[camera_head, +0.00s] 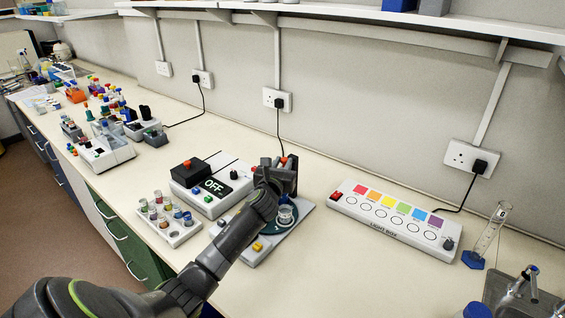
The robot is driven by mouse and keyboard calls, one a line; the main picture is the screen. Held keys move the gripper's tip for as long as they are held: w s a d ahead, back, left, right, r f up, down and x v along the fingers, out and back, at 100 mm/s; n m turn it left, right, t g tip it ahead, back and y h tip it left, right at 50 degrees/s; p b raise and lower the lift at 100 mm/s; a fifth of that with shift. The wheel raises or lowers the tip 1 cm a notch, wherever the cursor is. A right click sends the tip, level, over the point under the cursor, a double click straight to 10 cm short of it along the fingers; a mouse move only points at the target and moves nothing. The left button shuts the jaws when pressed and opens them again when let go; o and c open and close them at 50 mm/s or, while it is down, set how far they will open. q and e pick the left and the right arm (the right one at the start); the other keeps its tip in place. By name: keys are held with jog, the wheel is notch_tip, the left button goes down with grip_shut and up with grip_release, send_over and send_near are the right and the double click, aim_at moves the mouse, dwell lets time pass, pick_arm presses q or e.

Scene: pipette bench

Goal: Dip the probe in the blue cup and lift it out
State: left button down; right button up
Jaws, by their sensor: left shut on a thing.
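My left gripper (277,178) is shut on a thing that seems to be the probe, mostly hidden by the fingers. It is above a clear glass beaker (286,215) on the dark round plate of a grey device. Whether the probe's tip is inside the beaker cannot be told. A white tray (177,238) left of my arm holds several small cups with coloured contents. One cup at its right front looks blue (187,217), but it is small. My right gripper is out of view.
A light box (392,222) with coloured squares lies to the right. A glass cylinder on a blue base (473,260) stands near the sink tap (520,285). Racks and a white device (105,152) crowd the far left. The front bench is clear right of my arm.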

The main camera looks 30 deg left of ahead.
pick_arm(q)
jog(key=shift+w+r, duration=0.1)
jog(key=shift+r, duration=0.2)
jog(key=c, duration=1.2)
grip_release()
jog(key=shift+c, duration=0.2)
jog(key=shift+f, duration=0.1)
jog(key=shift+s+d, duration=0.2)
jog(key=shift+s, duration=0.45)
jog(key=b+v, duration=0.1)
jog(key=v, duration=1.5)
jog(key=shift+b, duration=0.3)
jog(key=shift+s, duration=0.1)
